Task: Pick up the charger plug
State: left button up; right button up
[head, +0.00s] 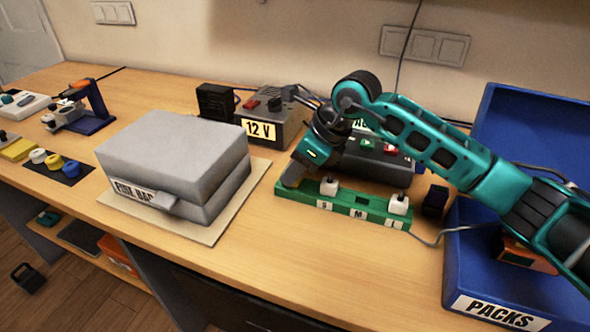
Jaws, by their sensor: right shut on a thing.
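My right gripper (292,177) reaches down at the left end of a green strip (360,208) marked S, M and L. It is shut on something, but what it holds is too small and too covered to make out. White plug-like blocks stand on the strip, one near S (329,187) and one near L (398,204); the M slot between them looks empty. A thin grey lead runs right from near the L block towards the blue case. I cannot pick out the charger plug with certainty. My left gripper is not in view.
A grey case (175,155) on a board stands left of my gripper. A 12 V supply (275,122) and a dark control box (375,160) stand behind. A black block (435,201) and the open blue PACKS case (475,265) are at right. The front table strip is clear.

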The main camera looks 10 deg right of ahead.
notch_tip(320, 180, up, 20)
jog(key=shift+f+p, duration=0.2)
jog(key=shift+p, duration=0.1)
grip_shut()
